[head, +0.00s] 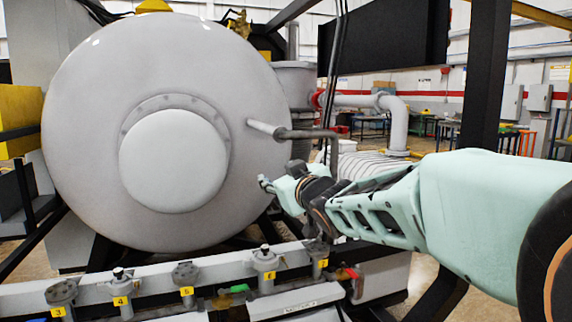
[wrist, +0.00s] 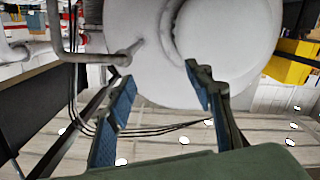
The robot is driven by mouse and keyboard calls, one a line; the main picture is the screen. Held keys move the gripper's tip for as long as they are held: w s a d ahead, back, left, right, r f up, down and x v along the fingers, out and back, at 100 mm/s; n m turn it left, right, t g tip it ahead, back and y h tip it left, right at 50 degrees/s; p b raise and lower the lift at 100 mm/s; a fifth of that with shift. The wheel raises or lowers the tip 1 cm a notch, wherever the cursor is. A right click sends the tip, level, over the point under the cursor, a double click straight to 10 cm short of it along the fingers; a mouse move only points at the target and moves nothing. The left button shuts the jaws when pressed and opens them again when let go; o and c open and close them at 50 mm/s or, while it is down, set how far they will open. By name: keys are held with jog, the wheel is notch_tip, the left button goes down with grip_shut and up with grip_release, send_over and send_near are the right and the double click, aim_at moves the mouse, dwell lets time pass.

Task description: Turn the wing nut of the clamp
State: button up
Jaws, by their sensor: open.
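My gripper (head: 268,185) is in front of the lower right part of the big grey furnace door (head: 80,130), below the bent pipe. In the wrist view my gripper (wrist: 160,74) is open, with its two blue-padded fingers apart and nothing between them but the furnace face behind. I cannot make out the clamp or its wing nut for sure in either view. The bent pipe (head: 300,134) runs from a light stub on the door, to the right, then down behind my arm; it also shows in the wrist view (wrist: 90,58).
A front rail (head: 150,283) carries several numbered grey fittings (head: 184,272) below my arm. A green-handled part (head: 238,289) and a red-handled part (head: 350,273) sit near it. A black post (head: 485,80) stands at the right.

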jog(key=s+d+r+m+h+p, duration=0.1)
jog(key=s+d+h+p, duration=0.1)
jog(key=d, duration=0.4)
jog(key=shift+s+d+g, duration=0.2)
jog(key=shift+s+g, duration=0.1)
jog(key=shift+s, duration=0.05)
